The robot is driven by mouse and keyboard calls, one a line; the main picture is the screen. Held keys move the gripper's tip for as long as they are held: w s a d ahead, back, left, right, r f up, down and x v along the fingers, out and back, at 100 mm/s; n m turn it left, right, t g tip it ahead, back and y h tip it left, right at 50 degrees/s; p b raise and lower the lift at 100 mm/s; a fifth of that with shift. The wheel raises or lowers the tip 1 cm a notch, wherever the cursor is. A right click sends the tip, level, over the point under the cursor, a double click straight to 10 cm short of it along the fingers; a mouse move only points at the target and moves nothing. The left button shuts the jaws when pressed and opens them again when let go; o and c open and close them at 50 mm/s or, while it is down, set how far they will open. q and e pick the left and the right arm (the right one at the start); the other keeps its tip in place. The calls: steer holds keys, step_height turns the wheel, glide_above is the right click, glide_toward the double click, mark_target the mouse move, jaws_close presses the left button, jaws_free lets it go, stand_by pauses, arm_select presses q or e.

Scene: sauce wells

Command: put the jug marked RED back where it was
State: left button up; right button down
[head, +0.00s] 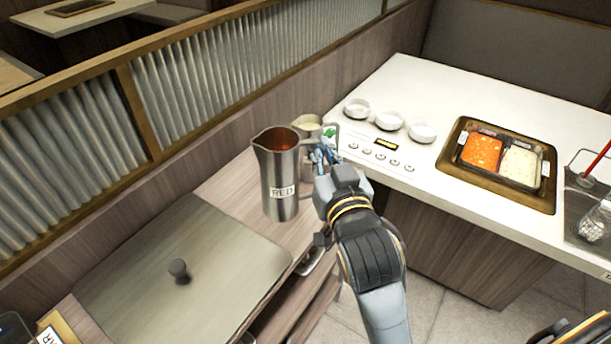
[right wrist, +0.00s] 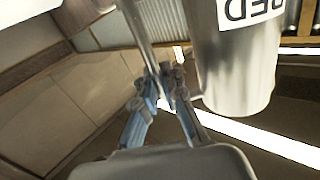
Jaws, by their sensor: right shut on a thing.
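The steel jug marked RED (head: 281,187) is upright left of centre in the head view, with red-brown liquid inside. My right gripper (head: 322,155) is shut on its handle, on the jug's right side. In the right wrist view the gripper (right wrist: 166,92) has its fingers closed around the handle bar (right wrist: 138,30). The jug's body (right wrist: 237,65) shows there with its label upside down and its base in sight; it appears held above the wooden side counter (head: 235,185). My left gripper is not in view.
A second steel jug (head: 308,122) with pale contents stands close behind. A lidded steel cover (head: 150,270) with a knob lies front left. The white counter (head: 400,80) at right bears several small bowls (head: 388,120) and a framed well (head: 450,180) with orange and white sauces.

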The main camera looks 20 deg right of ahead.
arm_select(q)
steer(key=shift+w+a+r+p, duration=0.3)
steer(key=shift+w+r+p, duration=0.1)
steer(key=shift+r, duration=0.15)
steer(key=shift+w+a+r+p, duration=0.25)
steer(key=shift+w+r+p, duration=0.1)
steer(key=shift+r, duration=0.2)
arm_select(e)
steer(key=w+f, duration=1)
steer(key=f, duration=0.1)
steer(key=shift+w+d+f, duration=0.2)
steer(key=shift+w+d, duration=0.2)
steer(key=shift+d, duration=0.05)
steer(key=shift+f, duration=0.3)
steer(key=c, duration=1.6)
jaws_free()
steer(key=shift+o, duration=0.8)
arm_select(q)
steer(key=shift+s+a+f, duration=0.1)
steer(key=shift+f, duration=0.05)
